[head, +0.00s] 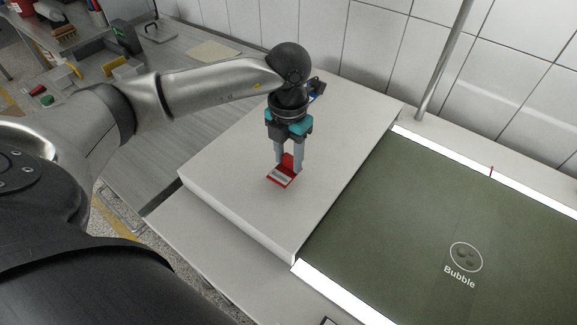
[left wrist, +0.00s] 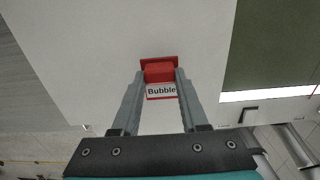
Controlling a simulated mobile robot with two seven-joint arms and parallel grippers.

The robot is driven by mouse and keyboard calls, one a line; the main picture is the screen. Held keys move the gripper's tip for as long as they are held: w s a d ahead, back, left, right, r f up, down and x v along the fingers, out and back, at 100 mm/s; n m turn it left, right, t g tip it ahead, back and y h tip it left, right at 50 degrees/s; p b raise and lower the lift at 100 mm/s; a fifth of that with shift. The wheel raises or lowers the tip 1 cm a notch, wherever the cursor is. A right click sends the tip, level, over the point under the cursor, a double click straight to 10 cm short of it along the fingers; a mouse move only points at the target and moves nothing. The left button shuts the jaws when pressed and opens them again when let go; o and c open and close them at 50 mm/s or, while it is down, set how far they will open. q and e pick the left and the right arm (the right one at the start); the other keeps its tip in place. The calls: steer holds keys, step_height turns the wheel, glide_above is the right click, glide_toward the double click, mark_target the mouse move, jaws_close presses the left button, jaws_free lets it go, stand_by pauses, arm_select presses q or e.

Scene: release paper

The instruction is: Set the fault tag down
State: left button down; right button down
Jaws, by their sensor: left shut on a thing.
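The fault tag (head: 281,179) is a small red piece with a white label. In the left wrist view the tag (left wrist: 161,91) reads "Bubble". My left gripper (head: 288,166) points down and is shut on the red upright part of the tag, with a finger on each side. The tag is over the white raised slab (head: 343,130), near its middle. I cannot tell whether its underside touches the slab. My right gripper is in neither view.
A dark green panel (head: 400,220) with bright white edge strips lies right of the slab, marked with a circle and "Bubble". A metal pole (head: 443,60) stands behind it before a tiled wall. Tools and boxes sit at the far left. The slab around the tag is clear.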

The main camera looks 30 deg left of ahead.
mark_target(288, 168)
arm_select(q)
steer(key=shift+f, duration=1.7)
steer(key=shift+f, duration=0.2)
steer(key=shift+c, duration=2.1)
jaws_free()
steer(key=shift+r, duration=0.1)
step_height(288, 168, up, 12)
steer(key=shift+r, duration=0.1)
